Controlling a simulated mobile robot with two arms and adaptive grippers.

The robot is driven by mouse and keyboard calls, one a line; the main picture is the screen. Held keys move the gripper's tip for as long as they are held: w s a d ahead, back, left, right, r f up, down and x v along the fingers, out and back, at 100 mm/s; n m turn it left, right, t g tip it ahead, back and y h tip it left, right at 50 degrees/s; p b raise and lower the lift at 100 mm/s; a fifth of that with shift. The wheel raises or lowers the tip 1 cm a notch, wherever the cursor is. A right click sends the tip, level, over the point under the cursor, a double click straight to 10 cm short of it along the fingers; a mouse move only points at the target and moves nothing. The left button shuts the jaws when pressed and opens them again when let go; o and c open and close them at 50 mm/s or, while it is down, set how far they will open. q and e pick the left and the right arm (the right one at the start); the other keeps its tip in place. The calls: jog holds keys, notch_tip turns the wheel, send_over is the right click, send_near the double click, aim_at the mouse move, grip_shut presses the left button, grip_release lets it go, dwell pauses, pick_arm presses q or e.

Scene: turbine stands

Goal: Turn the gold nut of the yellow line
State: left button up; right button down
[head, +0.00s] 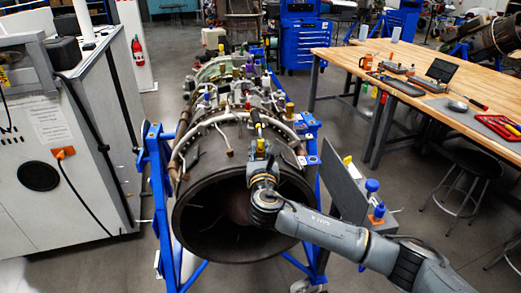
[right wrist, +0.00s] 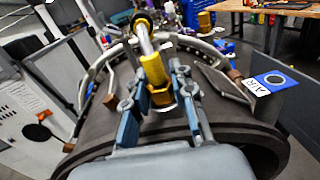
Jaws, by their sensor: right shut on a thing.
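The turbine (head: 215,190) lies in a blue stand, its open round end toward me. My right arm comes in from the lower right, and my right gripper (head: 262,146) is over the turbine's upper front edge. In the right wrist view the yellow line's fitting (right wrist: 154,69) stands at the end of a silver tube, with the gold nut (right wrist: 161,96) at its lower end. My right gripper (right wrist: 160,98) has one finger on each side of the nut and is shut on it. The fingers partly hide the nut. My left gripper is not in view.
A blue stand post (head: 155,160) is left of the turbine, with a grey-white cabinet (head: 60,150) beyond. A dark panel (head: 345,188) stands right of it. A wooden workbench (head: 400,95) with tools is at the right. Pipes and another gold fitting (right wrist: 205,22) are nearby.

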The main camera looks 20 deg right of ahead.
jog(key=n+y, duration=0.2)
jog(key=y, duration=0.1)
jog(key=n+y, duration=0.2)
jog(key=y, duration=0.2)
jog(key=shift+d+f+n+y, duration=0.1)
jog(key=shift+f+n+y, duration=0.05)
jog(key=shift+n+y, duration=0.2)
jog(key=n+y+b, duration=0.1)
jog(key=n+y, duration=0.2)
jog(key=shift+g+y+b, duration=0.3)
jog(key=shift+g+y, duration=0.05)
jog(key=shift+g, duration=0.05)
jog(key=n+g+y+b, duration=0.8)
jog(key=g+y+b, duration=0.1)
jog(key=b, duration=0.5)
jog(key=shift+f+b, duration=0.15)
jog(key=shift+b, duration=0.15)
jog(key=shift+r+n+g+y+b, duration=0.15)
jog(key=shift+n+g+y+b, duration=0.25)
jog(key=shift+n+g+b, duration=0.45)
jog(key=shift+r+n+g+y+b, duration=0.1)
jog(key=shift+n+g+y+b, duration=0.45)
jog(key=shift+g, duration=0.8)
jog(key=shift+r, duration=0.1)
jog(key=c, duration=1.1)
grip_release()
